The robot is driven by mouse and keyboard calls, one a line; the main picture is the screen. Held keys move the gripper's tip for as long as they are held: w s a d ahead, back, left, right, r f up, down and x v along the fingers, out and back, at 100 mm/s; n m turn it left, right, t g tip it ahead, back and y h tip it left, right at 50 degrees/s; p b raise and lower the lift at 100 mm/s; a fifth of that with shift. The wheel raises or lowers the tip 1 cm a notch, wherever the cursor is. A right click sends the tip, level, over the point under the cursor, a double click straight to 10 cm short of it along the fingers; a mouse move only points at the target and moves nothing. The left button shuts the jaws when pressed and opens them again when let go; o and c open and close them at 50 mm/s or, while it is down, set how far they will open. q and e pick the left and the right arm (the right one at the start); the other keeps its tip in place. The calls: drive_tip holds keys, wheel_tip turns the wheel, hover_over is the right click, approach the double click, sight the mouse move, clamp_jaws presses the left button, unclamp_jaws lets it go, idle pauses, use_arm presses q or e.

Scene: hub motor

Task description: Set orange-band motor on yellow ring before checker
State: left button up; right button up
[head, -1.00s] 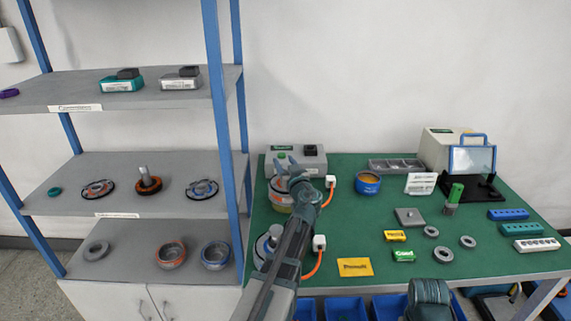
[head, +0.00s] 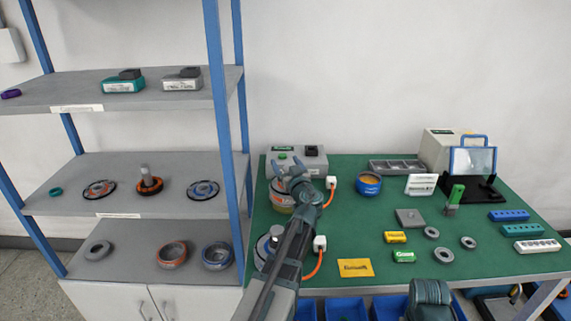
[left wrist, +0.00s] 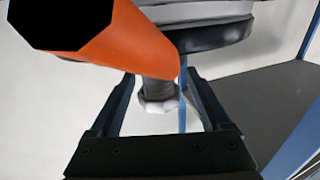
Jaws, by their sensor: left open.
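The orange-band motor (head: 283,194) stands at the back left of the green bench, largely hidden by my left gripper. It appears to sit on the yellow ring (head: 279,209), which shows only in part beneath it. The checker (head: 297,160), a grey box with a green button, is just behind. My left gripper (head: 289,167) is open over the motor. In the left wrist view, a grey shaft with a pale tip (left wrist: 160,100) lies between the spread fingers, with visible gaps beside it.
A second motor (head: 266,245) stands at the bench's front left. Orange cables with white plugs (head: 320,243) lie right of the motors. The shelf's blue post (head: 225,140) rises close to the left. The bench middle has free room.

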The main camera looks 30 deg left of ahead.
use_arm(q)
drive_tip(key=v, duration=0.7)
drive_tip(key=shift+s+d, duration=0.1)
drive_tip(key=shift+d, duration=0.05)
